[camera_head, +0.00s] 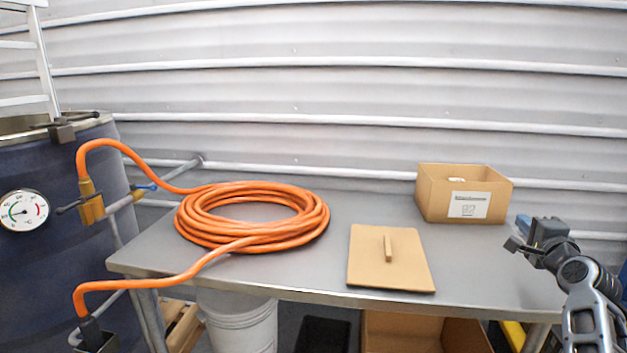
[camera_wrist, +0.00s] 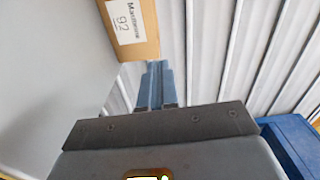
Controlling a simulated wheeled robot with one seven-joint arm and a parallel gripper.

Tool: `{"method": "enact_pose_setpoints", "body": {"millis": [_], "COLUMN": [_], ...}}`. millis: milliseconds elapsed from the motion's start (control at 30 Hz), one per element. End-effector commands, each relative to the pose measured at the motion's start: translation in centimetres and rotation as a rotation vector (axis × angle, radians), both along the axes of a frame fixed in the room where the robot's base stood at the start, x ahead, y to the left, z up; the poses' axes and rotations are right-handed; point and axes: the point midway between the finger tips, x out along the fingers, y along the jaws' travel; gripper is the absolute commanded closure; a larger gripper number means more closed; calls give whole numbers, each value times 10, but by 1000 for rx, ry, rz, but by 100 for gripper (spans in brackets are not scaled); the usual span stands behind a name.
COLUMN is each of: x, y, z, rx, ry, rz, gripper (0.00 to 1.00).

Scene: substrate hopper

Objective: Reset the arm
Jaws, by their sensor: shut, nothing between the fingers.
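My gripper (camera_head: 518,232) is at the right end of the grey table, to the right of the cardboard box and apart from it. The arm comes in from the lower right of the head view. In the wrist view the gripper's blue fingers (camera_wrist: 153,82) lie together with nothing between them. Part of the labelled cardboard box (camera_wrist: 130,27) shows beyond the fingertips.
On the table (camera_head: 325,277) lie a coiled orange hose (camera_head: 315,225) and a flat tan board with a handle (camera_head: 370,272). The open cardboard box (camera_head: 435,200) stands at the back right. A dark tank (camera_head: 50,270) with a gauge (camera_head: 23,211) stands left. Corrugated wall (camera_head: 330,90) runs behind.

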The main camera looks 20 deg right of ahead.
Motion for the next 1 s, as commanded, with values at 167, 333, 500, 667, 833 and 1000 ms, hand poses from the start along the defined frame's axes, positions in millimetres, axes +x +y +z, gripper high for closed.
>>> {"method": "enact_pose_setpoints", "body": {"millis": [167,333,500,667,833,1000], "x": [-6,-17,-35,-68,-112,-162], "y": [22,51,94,154,219,278], "z": [-27,-60,-102,-152,-192,-218], "rx": [-39,-96,-182,-311,-467,-626], "ry": [45,106,189,298,402,487], "rz": [7,19,45,93,159,236], "gripper": [100,100,100,100,100,100]}}
